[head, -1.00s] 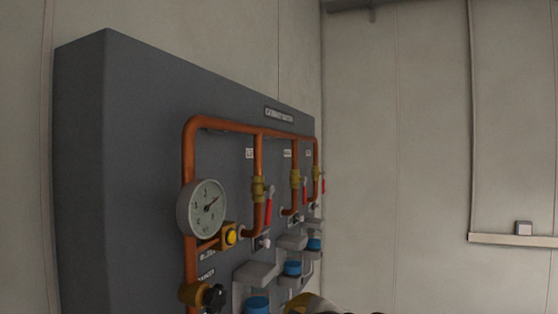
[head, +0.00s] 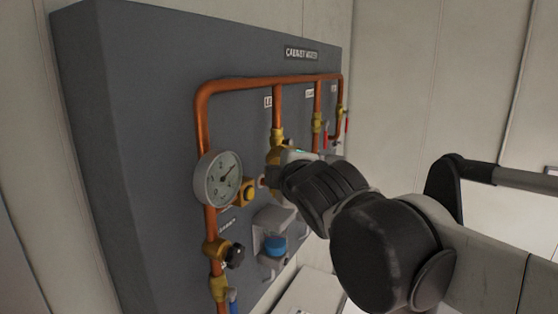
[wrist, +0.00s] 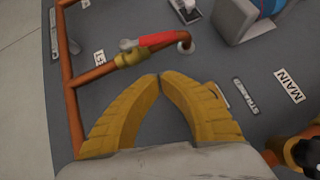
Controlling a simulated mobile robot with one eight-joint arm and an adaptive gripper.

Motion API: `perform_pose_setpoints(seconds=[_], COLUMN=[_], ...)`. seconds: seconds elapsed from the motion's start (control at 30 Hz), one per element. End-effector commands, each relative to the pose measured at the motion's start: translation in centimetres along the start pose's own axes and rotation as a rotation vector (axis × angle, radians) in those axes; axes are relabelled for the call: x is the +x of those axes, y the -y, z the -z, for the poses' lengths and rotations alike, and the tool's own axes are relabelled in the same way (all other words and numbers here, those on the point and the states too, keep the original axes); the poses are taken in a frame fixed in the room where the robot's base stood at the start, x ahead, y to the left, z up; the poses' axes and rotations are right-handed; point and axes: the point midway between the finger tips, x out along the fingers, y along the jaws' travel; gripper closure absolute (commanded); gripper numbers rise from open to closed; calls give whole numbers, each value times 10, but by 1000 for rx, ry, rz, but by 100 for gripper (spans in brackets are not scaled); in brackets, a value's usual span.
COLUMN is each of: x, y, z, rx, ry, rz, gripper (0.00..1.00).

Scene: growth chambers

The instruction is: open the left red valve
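The left red valve shows in the wrist view as a red handle (wrist: 155,40) with a grey end, beside a brass body (wrist: 130,59) on a copper branch pipe. The handle lies roughly along that pipe. In the head view its brass body (head: 277,136) shows, but my gripper hides the handle. My gripper (wrist: 160,77) has its yellow fingertips together with nothing between them. In the wrist view the tips appear just below the valve and its pipe; I cannot tell whether they touch it. Further right on the panel, two more red handles show, including the middle one (head: 326,140).
A grey bracket with a blue part (head: 273,246) is below. The copper header pipe (head: 245,84) runs above. The grey panel's left side is bare.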

Motion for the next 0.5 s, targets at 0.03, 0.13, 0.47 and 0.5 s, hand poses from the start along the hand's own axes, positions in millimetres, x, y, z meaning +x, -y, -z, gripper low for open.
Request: perform_pose_setpoints(seconds=[0.03,0.13,0.47,0.5], x=[11,22,40,41], y=[-2,-1,0,0], z=[0,-8,-26,-27], rx=[0,3,2,1], ry=[0,3,1,1], rz=[0,1,0,0], gripper=[100,100,100,100])
